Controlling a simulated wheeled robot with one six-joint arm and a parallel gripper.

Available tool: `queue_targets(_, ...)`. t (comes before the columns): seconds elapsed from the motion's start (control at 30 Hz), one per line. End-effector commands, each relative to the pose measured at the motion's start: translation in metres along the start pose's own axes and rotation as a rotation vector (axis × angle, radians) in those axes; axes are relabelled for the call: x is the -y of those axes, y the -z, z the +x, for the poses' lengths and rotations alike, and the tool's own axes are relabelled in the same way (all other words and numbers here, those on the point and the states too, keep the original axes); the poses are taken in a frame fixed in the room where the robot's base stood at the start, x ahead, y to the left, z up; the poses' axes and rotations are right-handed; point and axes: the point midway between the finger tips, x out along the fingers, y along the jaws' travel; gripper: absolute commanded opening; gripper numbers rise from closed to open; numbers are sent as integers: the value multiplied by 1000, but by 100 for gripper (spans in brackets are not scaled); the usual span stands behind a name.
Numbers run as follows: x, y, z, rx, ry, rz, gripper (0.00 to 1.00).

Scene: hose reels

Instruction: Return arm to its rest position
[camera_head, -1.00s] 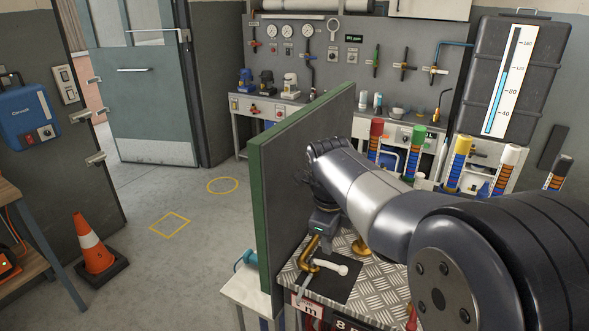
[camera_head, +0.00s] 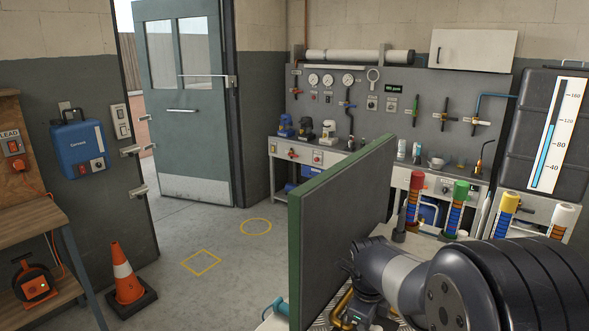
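My arm enters from the lower right in the head view and reaches left, low over the metal-topped stand (camera_head: 322,322). My gripper (camera_head: 366,314) points down at the bottom edge of the picture, right of the green-edged dark panel (camera_head: 345,215). A curved brass pipe (camera_head: 342,308) is close beside the gripper; whether they touch cannot be told. The fingertips are hidden or cut off by the frame, so their opening does not show.
The upright panel stands close on the arm's left. Behind are a workbench (camera_head: 345,158) with gauges and valves, and coloured-capped columns such as the red one (camera_head: 414,200). An orange cone (camera_head: 124,268) stands at left. The floor between cone and panel is open.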

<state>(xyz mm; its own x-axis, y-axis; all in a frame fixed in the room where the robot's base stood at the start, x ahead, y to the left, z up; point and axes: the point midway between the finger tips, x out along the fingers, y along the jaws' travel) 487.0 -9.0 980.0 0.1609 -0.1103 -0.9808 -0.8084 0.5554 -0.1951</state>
Motion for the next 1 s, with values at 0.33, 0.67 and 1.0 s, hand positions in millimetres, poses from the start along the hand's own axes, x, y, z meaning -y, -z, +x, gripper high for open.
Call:
queue_targets(0.33, -1, -1, -9, -6, 4, 40, 35)
queue_targets(0.67, -1, -2, -75, -4, 5, 41, 35)
queue_targets(1.0, -3, 0, -75, -13, -5, 41, 35)
